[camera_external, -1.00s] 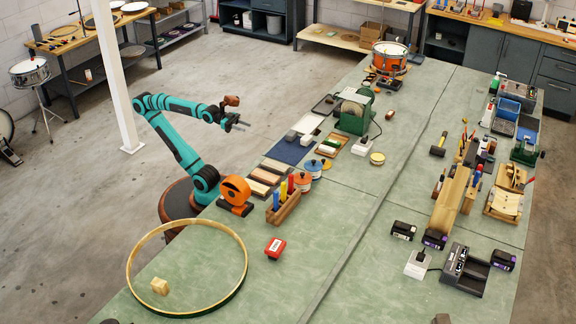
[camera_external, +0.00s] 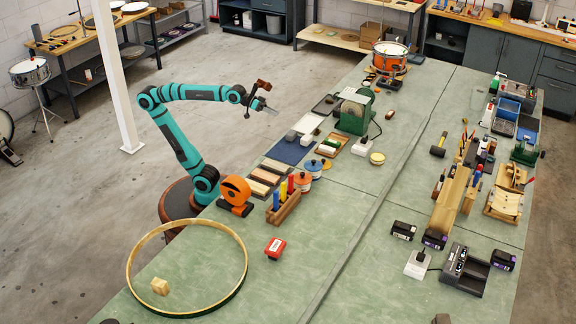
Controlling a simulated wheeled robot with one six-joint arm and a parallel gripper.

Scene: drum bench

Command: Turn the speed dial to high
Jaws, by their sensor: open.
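My gripper (camera_external: 271,110) is up in the air at the end of the teal arm, near the bench's left edge. It is open and empty. A green bench machine with a pale wheel (camera_external: 355,108) stands on the bench to the right of my gripper, apart from it. The speed dial cannot be made out at this size, so its setting cannot be told.
A dark blue mat (camera_external: 287,151) and a dark tray (camera_external: 326,105) lie near the machine. An orange drum (camera_external: 390,58) is at the far end. The bench's middle strip is mostly clear.

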